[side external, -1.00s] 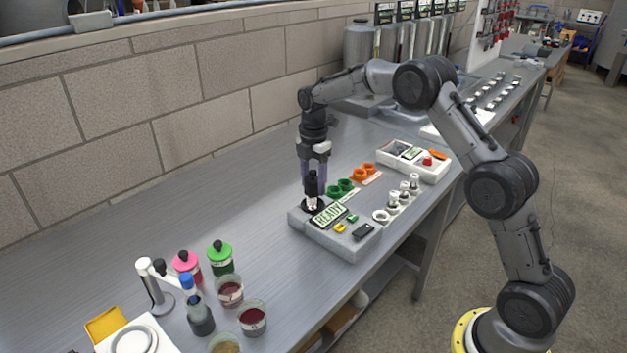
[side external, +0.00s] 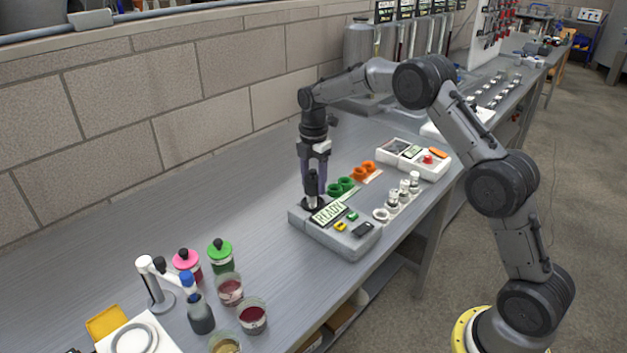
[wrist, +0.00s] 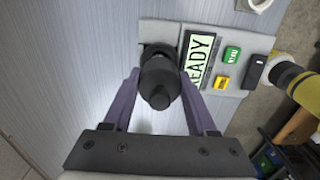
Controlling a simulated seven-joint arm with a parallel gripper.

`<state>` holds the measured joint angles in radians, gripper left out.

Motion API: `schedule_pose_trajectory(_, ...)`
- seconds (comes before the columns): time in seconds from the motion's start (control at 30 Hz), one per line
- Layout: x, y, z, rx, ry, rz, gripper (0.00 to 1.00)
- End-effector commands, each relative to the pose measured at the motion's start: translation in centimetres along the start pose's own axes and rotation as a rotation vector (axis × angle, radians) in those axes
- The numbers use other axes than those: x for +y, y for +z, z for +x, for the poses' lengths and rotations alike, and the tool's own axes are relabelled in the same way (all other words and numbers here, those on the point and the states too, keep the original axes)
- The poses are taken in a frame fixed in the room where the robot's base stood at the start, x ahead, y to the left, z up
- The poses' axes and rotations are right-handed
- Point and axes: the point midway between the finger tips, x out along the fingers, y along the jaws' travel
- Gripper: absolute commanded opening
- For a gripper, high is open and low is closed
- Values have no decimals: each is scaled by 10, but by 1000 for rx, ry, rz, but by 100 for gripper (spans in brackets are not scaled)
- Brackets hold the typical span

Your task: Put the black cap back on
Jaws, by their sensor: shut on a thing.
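The black cap (wrist: 160,92) is a dark cylinder with a narrower knob, upright between my two purple fingers. In the side view the cap (side external: 312,184) stands over a dark round seat at the left end of the grey instrument (side external: 346,242). My gripper (wrist: 161,76) points down and is shut on the cap from both sides; it also shows in the side view (side external: 313,178). The instrument's display (wrist: 197,60) reads READY. The cap hides most of the seat, and I cannot tell whether it sits fully down.
The instrument carries a yellow button (side external: 340,227), a green button (side external: 352,216) and a black piece (side external: 363,230). Green rings (side external: 341,187), orange rings (side external: 364,171) and white-capped vials (side external: 403,192) stand close behind and right. Jars and cups (side external: 220,254) stand front left. The bench's left middle is clear.

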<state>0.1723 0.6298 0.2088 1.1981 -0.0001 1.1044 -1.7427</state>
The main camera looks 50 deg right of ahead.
Motion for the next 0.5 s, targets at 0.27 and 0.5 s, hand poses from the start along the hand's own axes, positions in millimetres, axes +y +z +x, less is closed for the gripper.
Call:
schedule_pose_trajectory(0.27, 0, 0, 1, 0, 0, 0, 5)
schedule_pose_trajectory(0.5, 0, 0, 6, 0, 0, 0, 5)
